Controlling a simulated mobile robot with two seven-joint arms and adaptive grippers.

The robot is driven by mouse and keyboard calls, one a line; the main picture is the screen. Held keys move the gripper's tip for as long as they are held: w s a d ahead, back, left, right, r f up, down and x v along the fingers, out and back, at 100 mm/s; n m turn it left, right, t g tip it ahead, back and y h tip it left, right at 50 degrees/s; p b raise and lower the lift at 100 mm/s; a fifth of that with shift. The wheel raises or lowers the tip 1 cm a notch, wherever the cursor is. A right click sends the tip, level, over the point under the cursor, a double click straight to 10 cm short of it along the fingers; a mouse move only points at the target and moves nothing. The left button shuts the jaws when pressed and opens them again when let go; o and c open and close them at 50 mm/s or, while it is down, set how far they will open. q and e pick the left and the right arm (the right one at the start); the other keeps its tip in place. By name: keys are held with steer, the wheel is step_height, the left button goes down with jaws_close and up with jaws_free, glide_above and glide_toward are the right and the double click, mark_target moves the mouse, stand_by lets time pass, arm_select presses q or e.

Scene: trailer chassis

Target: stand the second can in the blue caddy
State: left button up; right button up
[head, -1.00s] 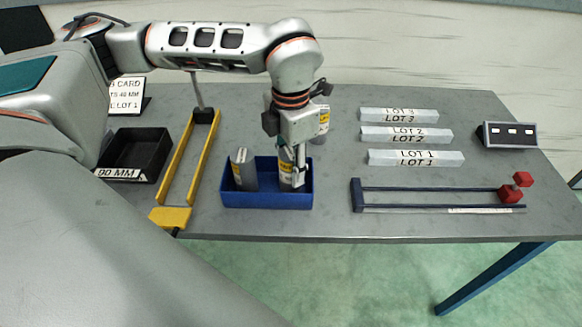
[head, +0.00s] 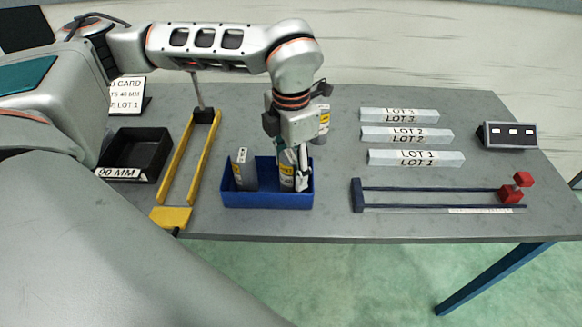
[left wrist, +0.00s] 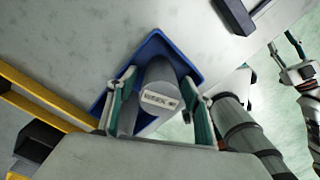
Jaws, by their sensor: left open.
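The blue caddy (head: 268,199) stands on the table near its front edge. One grey can (head: 243,172) stands in its left part, tilted slightly. A second grey can (head: 287,178) with a yellow and white label stands in its right part. My left gripper (head: 291,172) is over this can, its fingers spread around it. In the left wrist view the can's labelled top (left wrist: 160,98) lies between the open fingers, and the caddy (left wrist: 158,45) shows beyond. What seems to be my right gripper (left wrist: 287,58) shows at that view's right edge; its jaw state is unclear.
A yellow frame (head: 172,160) and a black bin (head: 136,153) stand left of the caddy. A labelled object (head: 324,118) is partly hidden behind my gripper.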

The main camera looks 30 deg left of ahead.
arm_select(q)
step_height(320, 180, up, 12)
steer(key=shift+f+p, duration=0.25)
steer(key=shift+p, duration=0.1)
stand_by(0.5)
